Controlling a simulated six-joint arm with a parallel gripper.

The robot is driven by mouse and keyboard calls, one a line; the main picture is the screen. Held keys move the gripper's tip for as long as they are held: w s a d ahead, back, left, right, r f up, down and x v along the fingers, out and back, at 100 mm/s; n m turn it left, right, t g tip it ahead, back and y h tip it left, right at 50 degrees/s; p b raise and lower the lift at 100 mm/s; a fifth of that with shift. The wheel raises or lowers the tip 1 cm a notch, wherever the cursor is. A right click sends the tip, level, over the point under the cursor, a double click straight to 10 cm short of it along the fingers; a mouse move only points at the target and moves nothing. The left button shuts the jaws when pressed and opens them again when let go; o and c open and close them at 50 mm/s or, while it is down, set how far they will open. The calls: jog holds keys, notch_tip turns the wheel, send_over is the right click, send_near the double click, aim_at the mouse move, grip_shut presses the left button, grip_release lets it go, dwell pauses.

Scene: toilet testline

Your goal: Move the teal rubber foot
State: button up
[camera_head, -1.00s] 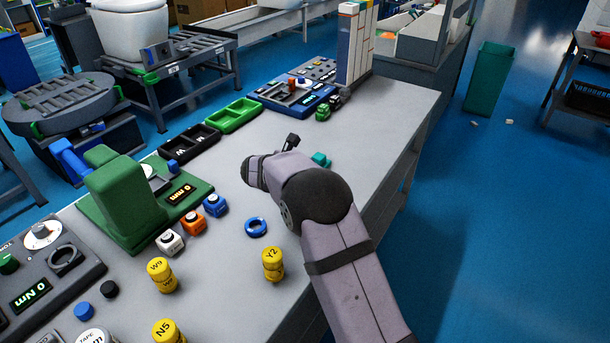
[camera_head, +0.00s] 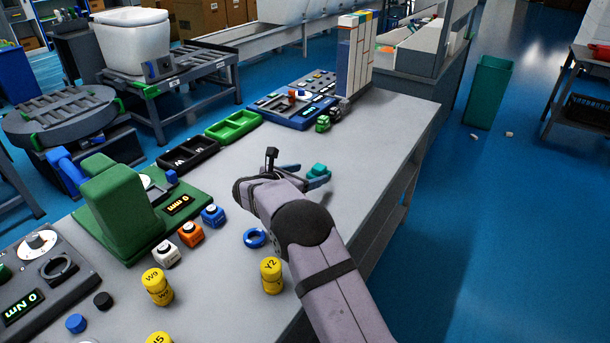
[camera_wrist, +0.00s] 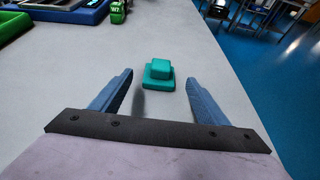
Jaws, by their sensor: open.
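The teal rubber foot (camera_head: 319,171) stands upright on the grey table, a small block on a wider base. In the wrist view the foot (camera_wrist: 159,74) is centred just beyond the fingertips. My gripper (camera_head: 308,173) is open and empty, low over the table. Its two blue fingers (camera_wrist: 161,88) are spread to either side of the line to the foot. I cannot tell from the head view whether a finger touches the foot.
The table's right edge (camera_head: 413,163) is close to the foot, with blue floor beyond. A green tray (camera_head: 232,125) and a black tray (camera_head: 188,152) lie to the left. A blue ring (camera_head: 255,237) and a yellow cylinder (camera_head: 271,275) lie nearer.

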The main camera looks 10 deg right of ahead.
aim_at(316, 172)
jog(key=shift+p+x, duration=0.4)
jog(key=shift+x, duration=2.75)
jog(key=c, duration=1.2)
